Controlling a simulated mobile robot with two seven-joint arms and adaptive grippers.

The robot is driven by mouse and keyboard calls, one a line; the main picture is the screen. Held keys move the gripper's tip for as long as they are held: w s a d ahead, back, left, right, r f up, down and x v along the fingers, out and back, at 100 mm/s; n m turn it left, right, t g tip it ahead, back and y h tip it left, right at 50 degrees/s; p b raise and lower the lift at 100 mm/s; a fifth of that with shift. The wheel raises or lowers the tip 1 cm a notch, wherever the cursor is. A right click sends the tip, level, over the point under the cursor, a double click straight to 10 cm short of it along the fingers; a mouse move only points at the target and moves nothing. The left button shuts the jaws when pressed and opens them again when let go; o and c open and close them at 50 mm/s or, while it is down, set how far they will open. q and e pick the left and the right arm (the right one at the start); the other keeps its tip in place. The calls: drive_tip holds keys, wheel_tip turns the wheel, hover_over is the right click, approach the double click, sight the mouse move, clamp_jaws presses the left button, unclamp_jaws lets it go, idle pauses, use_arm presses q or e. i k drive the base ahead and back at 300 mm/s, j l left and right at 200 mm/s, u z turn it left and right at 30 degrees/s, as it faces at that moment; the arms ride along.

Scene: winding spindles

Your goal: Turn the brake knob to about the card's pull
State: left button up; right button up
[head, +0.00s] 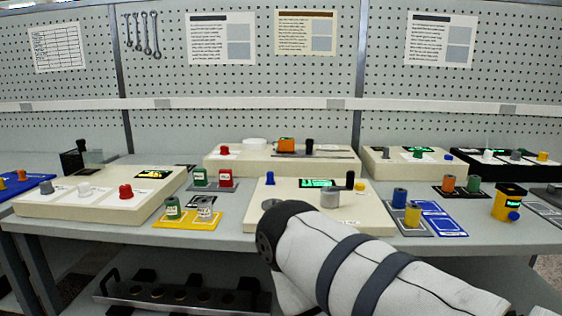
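A cream winding unit (384,221) stands at the middle front of the bench. It has a green-lit display (317,183), a grey cylinder (330,199), a blue peg (270,178), a black post (350,179) and a small yellow part (360,186). I cannot tell which of these is the brake knob, and the display is too small to read. No gripper fingers show. I cannot make out a card with a readable pull.
A cream box (80,207) with several knobs stands left. Spools sit on a yellow tray (188,221) and a blue-grey tray (437,228). A yellow meter (508,202) stands right. More units line the back. Sheets (221,40) hang on the pegboard. A black rack (180,297) lies below.

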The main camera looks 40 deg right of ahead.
sight(224, 149)
drive_tip(key=i+j+z, duration=0.1)
drive_tip(key=z, duration=0.25)
drive_tip(key=j+z, duration=0.15)
drive_tip(key=z, duration=0.25)
drive_tip(key=i+j+z, duration=0.1)
drive_tip(key=z, duration=0.25)
